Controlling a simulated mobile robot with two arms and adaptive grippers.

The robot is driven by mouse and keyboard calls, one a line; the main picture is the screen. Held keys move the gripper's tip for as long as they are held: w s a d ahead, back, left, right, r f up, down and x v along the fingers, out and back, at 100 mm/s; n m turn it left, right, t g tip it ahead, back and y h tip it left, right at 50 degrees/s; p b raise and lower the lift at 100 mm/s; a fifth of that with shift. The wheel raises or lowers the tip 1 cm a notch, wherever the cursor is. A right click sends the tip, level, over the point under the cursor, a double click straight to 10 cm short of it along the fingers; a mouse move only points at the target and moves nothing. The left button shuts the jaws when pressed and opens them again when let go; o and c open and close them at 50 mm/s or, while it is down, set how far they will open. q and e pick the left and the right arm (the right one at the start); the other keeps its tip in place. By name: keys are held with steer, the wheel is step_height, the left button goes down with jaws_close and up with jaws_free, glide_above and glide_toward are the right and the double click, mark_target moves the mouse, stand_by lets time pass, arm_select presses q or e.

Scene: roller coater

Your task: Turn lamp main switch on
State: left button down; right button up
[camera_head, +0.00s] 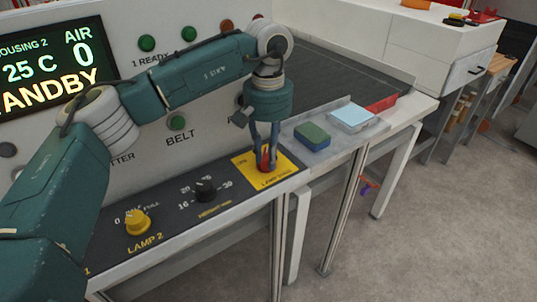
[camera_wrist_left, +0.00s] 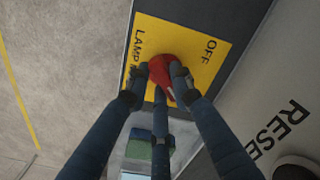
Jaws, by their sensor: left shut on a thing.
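The lamp main switch is a red knob (camera_head: 265,158) on a yellow plate (camera_head: 285,171) at the right end of the dark control strip. In the left wrist view the red knob (camera_wrist_left: 163,72) sits on the yellow plate (camera_wrist_left: 207,72), with "OFF" and part of "LAMP" readable. My left gripper (camera_head: 267,164) points down over the plate, its fingers shut around the red knob. In the left wrist view the fingertips (camera_wrist_left: 163,85) touch the knob from several sides and hide part of it. My right gripper is in neither view.
A yellow LAMP 2 knob (camera_head: 137,223) and a black knob (camera_head: 205,188) are on the strip to the left. A green and blue sponge (camera_head: 312,136) and a light blue block (camera_head: 352,117) lie on the ledge to the right. A display (camera_head: 50,65) reads STANDBY.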

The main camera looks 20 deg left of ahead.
arm_select(q)
steer(key=shift+r+m, duration=0.15)
steer(key=shift+m, duration=0.25)
steer(key=c, duration=1.5)
jaws_free()
step_height(320, 180, up, 12)
